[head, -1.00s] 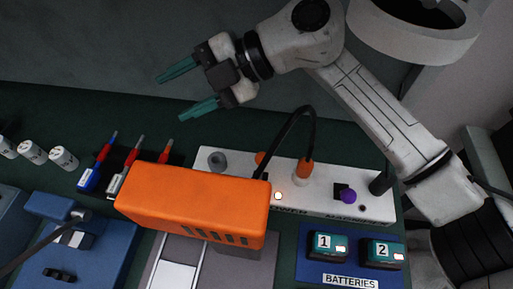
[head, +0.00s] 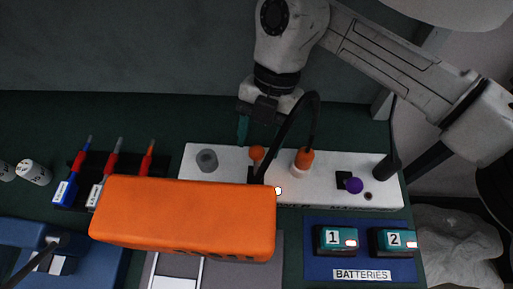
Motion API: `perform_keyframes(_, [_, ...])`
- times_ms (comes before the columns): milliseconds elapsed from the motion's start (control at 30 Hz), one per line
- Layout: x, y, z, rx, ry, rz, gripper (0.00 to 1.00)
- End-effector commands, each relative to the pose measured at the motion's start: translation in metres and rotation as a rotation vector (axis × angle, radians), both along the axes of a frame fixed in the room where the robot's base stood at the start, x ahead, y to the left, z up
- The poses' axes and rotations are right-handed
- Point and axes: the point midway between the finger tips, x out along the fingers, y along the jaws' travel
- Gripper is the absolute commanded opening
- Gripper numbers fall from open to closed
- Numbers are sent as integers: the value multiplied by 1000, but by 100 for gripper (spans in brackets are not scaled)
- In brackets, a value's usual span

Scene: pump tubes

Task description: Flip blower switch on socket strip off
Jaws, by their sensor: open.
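The white socket strip (head: 325,187) lies on the dark green bench behind the orange blower box (head: 185,215). An orange ball-tipped switch (head: 257,153) stands on the strip; its base is partly hidden by the box and the black cable. A small light (head: 278,190) glows on the strip near it. An orange plug (head: 304,158) with a black cable sits in the strip to its right. My gripper (head: 262,128) is open, pointing down just behind the orange switch. One teal finger shows left of the switch; the other is mostly hidden around the cable. I cannot tell whether it touches.
A grey knob (head: 207,160) and a purple-tipped switch (head: 353,185) also stand on the strip. The black cable loops up close to my gripper. Batteries (head: 334,240) sit in front at right, and screwdriver-like tools (head: 113,165) at left. The bench behind the strip is clear.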

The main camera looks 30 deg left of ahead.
Motion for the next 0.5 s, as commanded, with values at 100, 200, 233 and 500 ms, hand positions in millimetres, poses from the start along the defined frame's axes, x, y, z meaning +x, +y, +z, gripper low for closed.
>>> perform_keyframes(100, [-7,0,-16,-1,3,0,56])
perform_keyframes(200, [-11,0,-25,1,2,-1,56])
perform_keyframes(233, [-12,0,-27,2,2,0,56])
perform_keyframes(500, [-14,0,-33,2,0,0,56])
